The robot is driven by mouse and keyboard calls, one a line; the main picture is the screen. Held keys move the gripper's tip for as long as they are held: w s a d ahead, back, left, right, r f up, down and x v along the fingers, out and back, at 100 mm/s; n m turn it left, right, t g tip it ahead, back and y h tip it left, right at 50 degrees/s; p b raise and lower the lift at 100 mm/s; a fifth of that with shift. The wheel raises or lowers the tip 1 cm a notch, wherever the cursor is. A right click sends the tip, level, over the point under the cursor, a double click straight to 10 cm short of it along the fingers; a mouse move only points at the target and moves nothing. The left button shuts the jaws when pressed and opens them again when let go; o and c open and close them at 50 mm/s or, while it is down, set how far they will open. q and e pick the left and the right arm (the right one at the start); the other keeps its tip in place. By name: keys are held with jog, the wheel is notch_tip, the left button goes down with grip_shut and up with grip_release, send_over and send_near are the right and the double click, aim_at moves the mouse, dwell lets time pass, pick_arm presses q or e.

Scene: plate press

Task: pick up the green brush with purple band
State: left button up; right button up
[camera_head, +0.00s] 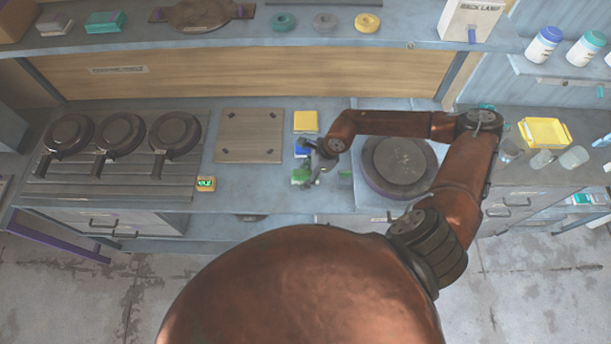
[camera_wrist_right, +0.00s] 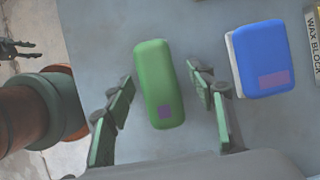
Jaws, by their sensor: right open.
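The green brush (camera_wrist_right: 157,75) lies on the grey bench, a rounded green block with a small purple patch near its lower end in the right wrist view. It shows partly behind my gripper in the head view (camera_head: 299,177). My right gripper (camera_head: 308,168) is over it. In the wrist view the open fingers of my right gripper (camera_wrist_right: 159,80) stand on either side of the brush, with gaps on both sides. Whether they are down at its height is hard to tell. A dark gripper (camera_wrist_right: 18,49), apparently my left, shows at the wrist view's left edge; its opening is unclear.
A blue block with a purple patch (camera_wrist_right: 264,60) lies close to the right finger. A box lettered WAX BLOCK (camera_wrist_right: 313,35) is beyond it. A yellow block (camera_head: 305,121) lies farther back. A round plate press (camera_head: 400,160) stands to the right, a wooden board (camera_head: 250,135) to the left.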

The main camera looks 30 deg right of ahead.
jog(key=shift+f, duration=0.25)
jog(key=shift+c, duration=0.5)
jog(key=c, duration=1.2)
jog(key=shift+r, duration=0.1)
